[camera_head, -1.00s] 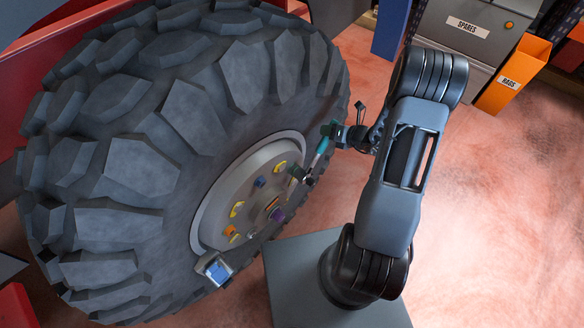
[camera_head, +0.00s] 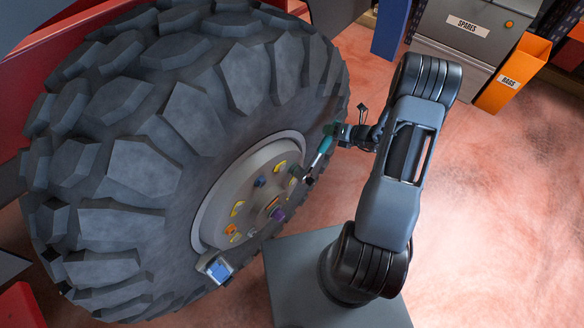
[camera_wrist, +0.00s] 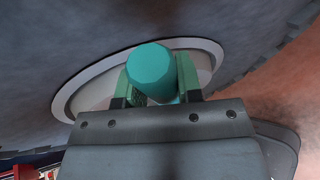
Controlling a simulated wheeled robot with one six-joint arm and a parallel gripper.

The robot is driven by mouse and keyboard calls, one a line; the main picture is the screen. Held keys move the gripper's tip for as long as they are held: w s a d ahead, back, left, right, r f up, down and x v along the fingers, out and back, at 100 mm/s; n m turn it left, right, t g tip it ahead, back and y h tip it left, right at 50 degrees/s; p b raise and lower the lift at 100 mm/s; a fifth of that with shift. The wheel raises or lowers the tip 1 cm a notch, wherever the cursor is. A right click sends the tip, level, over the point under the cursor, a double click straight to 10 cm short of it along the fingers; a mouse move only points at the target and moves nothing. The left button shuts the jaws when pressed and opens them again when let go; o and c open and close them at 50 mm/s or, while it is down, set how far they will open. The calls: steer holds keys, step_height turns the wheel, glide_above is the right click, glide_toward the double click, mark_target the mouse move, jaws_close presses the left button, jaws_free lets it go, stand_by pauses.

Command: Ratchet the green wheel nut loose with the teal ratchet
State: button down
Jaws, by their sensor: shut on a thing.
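The teal ratchet (camera_head: 325,145) slants from my gripper down to the wheel hub (camera_head: 208,220), its dark head (camera_head: 309,180) at the hub's right side. My gripper (camera_head: 333,133) is shut on the teal handle. In the wrist view the round teal handle end (camera_wrist: 150,72) sits between both fingers, in front of the pale hub rim (camera_wrist: 70,98). The green wheel nut is not clearly visible; the ratchet head partly covers that side of the hub. Whether the head is seated on a nut cannot be told.
Yellow, orange, blue and purple nuts (camera_head: 278,214) dot the hub. A small blue-faced device (camera_head: 218,269) sits at its lower edge. The big knobbly tyre (camera_head: 140,165) fills the left. An orange bin (camera_head: 512,75) stands at the back right; the floor right of my arm is clear.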

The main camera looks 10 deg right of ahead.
steer(key=shift+s+a+r+n+t+h, duration=0.3)
steer(key=shift+s+a+r+n, duration=0.25)
steer(key=shift+a+r, duration=0.25)
steer(key=shift+r+b, duration=0.1)
steer(key=shift+b, duration=0.2)
steer(key=shift+s+a+r+n+t+h+b, duration=0.15)
steer(key=shift+s+a+r+n+h+b, duration=0.15)
steer(key=shift+s+a+r+b, duration=0.2)
steer(key=shift+s+a+r+n+t+h+b, duration=0.15)
steer(key=shift+s+a+r+n+h+b, duration=0.1)
steer(key=shift+s+a+r+b, duration=0.25)
steer(key=shift+w+a+f, duration=0.1)
steer(key=shift+w, duration=0.05)
steer(key=shift+a, duration=0.15)
steer(key=shift+s+a+r+n+t+h+b, duration=0.2)
steer(key=shift+s+a+r+n+b, duration=0.1)
steer(key=shift+s+a+b, duration=0.35)
steer(key=shift+s+a+r+n+t+h+b, duration=0.25)
steer(key=shift+a+b, duration=0.2)
steer(key=shift+b, duration=0.3)
steer(key=shift+r, duration=0.1)
